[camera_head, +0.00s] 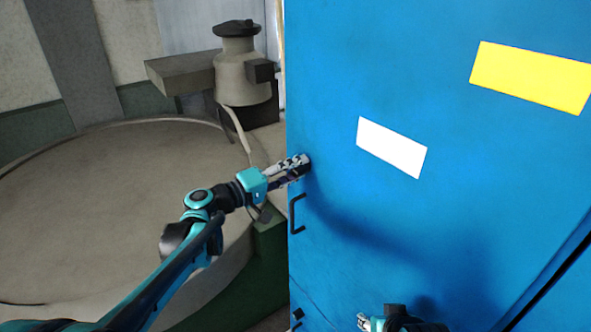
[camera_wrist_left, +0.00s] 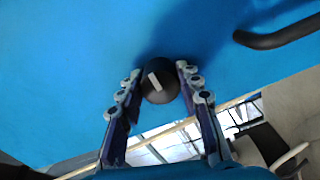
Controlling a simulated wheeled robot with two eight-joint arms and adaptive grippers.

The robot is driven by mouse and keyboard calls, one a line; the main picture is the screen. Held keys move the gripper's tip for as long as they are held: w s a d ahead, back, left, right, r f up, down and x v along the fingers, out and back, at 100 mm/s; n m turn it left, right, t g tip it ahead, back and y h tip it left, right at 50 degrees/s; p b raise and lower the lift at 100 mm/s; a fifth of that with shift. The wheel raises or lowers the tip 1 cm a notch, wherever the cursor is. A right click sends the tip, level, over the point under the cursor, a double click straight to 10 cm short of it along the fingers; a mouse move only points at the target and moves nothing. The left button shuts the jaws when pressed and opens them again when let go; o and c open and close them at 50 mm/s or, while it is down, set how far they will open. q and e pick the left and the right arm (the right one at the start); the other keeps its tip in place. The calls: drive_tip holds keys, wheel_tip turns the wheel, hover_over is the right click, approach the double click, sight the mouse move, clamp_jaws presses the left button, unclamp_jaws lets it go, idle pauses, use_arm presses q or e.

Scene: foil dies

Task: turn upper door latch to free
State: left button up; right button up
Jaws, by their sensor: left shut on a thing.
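The upper door latch (camera_wrist_left: 158,84) is a round black knob with a pale bar mark, on the blue door (camera_head: 420,230). My left gripper (camera_head: 301,163) is at the door's left edge, above the door handle. In the left wrist view my left gripper (camera_wrist_left: 160,80) has its two fingers on either side of the knob, shut on it. The pale mark on the knob is tilted slightly. In the head view the gripper hides the knob. My right gripper (camera_head: 363,321) shows only in part at the bottom edge, and its jaws cannot be made out.
A black door handle (camera_head: 296,214) sits just below the latch; it also shows in the left wrist view (camera_wrist_left: 280,35). A white label (camera_head: 391,147) and a yellow label (camera_head: 532,77) are on the door. A grey machine (camera_head: 240,70) stands behind, left of the door.

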use_arm(q)
drive_tip(key=shift+f, duration=0.1)
drive_tip(key=o, duration=1.2)
drive_tip(key=shift+c, duration=0.2)
drive_tip(key=v, duration=1.2)
